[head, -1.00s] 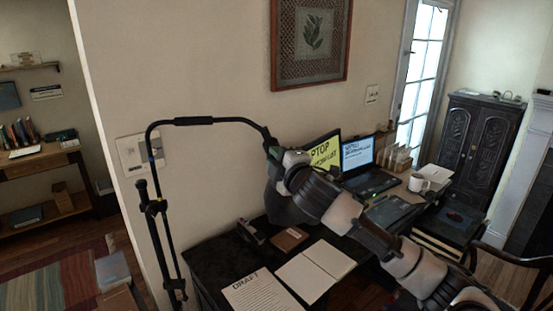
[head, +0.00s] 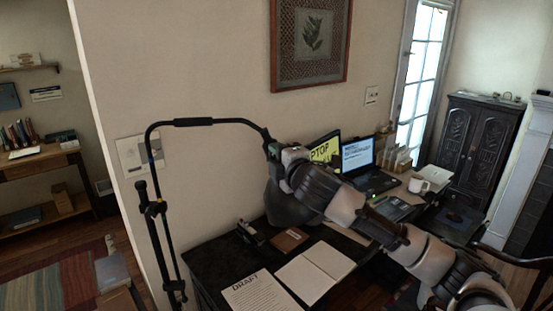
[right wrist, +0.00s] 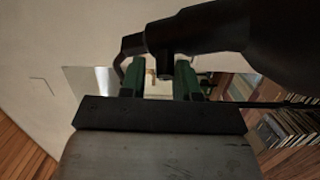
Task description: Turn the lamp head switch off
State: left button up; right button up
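The lamp is black, with a thin stand (head: 158,225) and a long arm (head: 208,121) that bends down at the right to its head. The dark lamp shade (head: 287,208) hangs just below my right gripper (head: 277,153), partly hidden by my arm. In the right wrist view, the black lamp head (right wrist: 215,30) crosses the top. A short dark stub (right wrist: 166,66) on it, perhaps the switch, shows between the two green fingers of my right gripper (right wrist: 160,80). The fingers stand apart, with a gap around the stub; contact cannot be told. My left gripper is not in view.
A dark desk (head: 215,262) below holds a draft sheet (head: 262,293), an open notebook (head: 315,270), a laptop (head: 362,165) and a white mug (head: 418,184). The wall (head: 215,60) with a framed picture (head: 310,43) stands close behind the lamp.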

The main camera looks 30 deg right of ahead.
jog(key=shift+o, duration=1.3)
jog(key=shift+w+d+f, duration=0.15)
jog(key=s+a+b, duration=0.1)
jog(key=s+b, duration=0.5)
jog(key=s, duration=0.4)
jog(key=shift+s, duration=0.4)
jog(key=shift+a, duration=0.1)
